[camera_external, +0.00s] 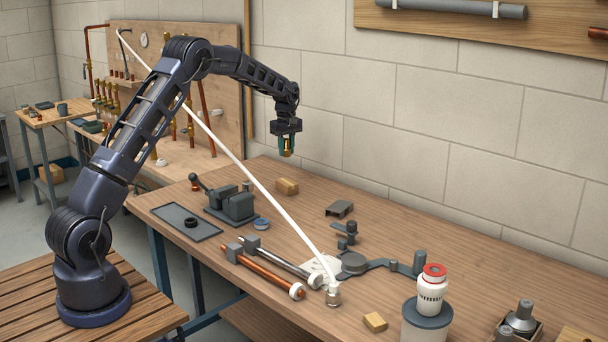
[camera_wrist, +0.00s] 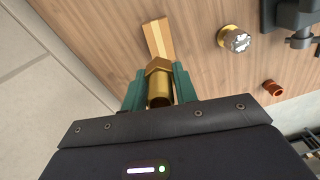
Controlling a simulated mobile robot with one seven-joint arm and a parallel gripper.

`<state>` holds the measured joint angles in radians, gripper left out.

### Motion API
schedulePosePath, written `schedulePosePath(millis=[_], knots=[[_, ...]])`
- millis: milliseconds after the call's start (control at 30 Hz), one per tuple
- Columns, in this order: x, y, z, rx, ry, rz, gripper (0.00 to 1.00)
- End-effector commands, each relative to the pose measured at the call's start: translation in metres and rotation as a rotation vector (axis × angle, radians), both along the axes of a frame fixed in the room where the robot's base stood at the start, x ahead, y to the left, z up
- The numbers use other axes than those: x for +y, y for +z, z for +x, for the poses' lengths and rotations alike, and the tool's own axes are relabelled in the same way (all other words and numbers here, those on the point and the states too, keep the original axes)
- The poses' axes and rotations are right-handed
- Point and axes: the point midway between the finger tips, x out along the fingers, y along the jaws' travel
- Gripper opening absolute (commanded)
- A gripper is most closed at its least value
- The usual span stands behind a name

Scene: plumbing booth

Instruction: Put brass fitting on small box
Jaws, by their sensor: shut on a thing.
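My gripper (camera_external: 286,150) is shut on a brass fitting (camera_external: 288,145) and holds it upright above the workbench, near the back wall. In the wrist view the brass fitting (camera_wrist: 159,85), with a hex collar, sits between the green fingers (camera_wrist: 158,88). A small tan box (camera_external: 287,187) lies on the bench below the gripper in the external view. It also shows in the wrist view (camera_wrist: 157,38), just past the fitting, partly hidden by it. The fitting looks apart from the box. A second small tan box (camera_external: 375,321) lies near the front edge.
A grey vise (camera_external: 231,204) stands left of the back box. A brass-and-silver part (camera_wrist: 233,39) and a copper fitting (camera_wrist: 272,88) lie nearby. A grey bracket (camera_external: 340,209) is to the right. A long white pipe (camera_external: 235,155) slants across the external view.

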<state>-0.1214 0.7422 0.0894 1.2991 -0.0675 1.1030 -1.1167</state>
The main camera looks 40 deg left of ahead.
Motion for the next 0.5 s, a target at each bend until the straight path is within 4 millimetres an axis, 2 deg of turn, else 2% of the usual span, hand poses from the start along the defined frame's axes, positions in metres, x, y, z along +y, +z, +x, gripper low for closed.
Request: schedulePosePath(millis=[100,200,300,500], knots=[[0.000,-0.027,-0.001,0.003,0.000,-0.001,0.00],[0.000,-0.043,0.000,0.001,0.000,-0.001,0.00],[0.000,-0.054,0.000,0.001,0.000,0.000,0.00],[0.001,-0.064,0.000,0.001,0.000,0.000,0.00]])
